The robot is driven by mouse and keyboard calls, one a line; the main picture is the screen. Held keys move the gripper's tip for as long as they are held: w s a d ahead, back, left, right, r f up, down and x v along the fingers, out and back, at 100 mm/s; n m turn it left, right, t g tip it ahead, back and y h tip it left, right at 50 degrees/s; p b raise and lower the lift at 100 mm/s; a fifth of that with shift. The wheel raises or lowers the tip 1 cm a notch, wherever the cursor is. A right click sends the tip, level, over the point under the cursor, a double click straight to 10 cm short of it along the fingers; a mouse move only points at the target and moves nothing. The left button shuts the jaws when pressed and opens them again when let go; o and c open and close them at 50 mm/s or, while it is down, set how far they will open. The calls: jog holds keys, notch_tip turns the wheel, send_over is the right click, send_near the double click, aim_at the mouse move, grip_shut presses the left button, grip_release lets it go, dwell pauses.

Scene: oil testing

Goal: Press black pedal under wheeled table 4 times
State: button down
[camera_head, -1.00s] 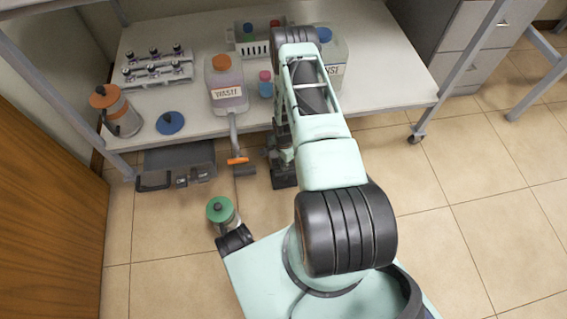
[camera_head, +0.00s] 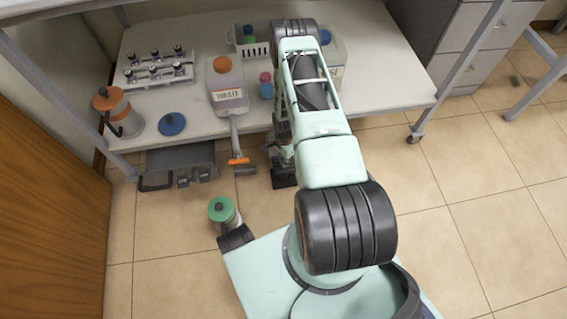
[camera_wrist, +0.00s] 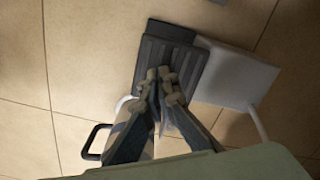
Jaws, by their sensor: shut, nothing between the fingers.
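The black pedal (camera_wrist: 160,58) is a ribbed dark plate on the tiled floor in the wrist view. In the head view a part of it (camera_head: 284,180) shows at the front edge of the wheeled table (camera_head: 395,95), mostly behind my arm. My gripper (camera_wrist: 159,74) is shut and empty, its fingertips over the ribbed face of the pedal. I cannot tell whether the tips touch it. In the head view my gripper is largely hidden by my arm.
A grey case (camera_head: 180,163) with a black handle lies on the floor under the table's left front. A green-lidded container (camera_head: 223,211) stands beside my base. A wooden door (camera_head: 45,190) is at left; floor at right is clear.

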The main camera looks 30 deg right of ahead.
jog(key=shift+f, duration=0.1)
jog(key=shift+f+b, duration=1.1)
jog(key=shift+f, duration=0.35)
jog(key=shift+r, duration=0.1)
jog(key=shift+r+p, duration=1)
jog(key=shift+r, duration=0.45)
notch_tip(320, 180, up, 7)
jog(key=p, duration=0.4)
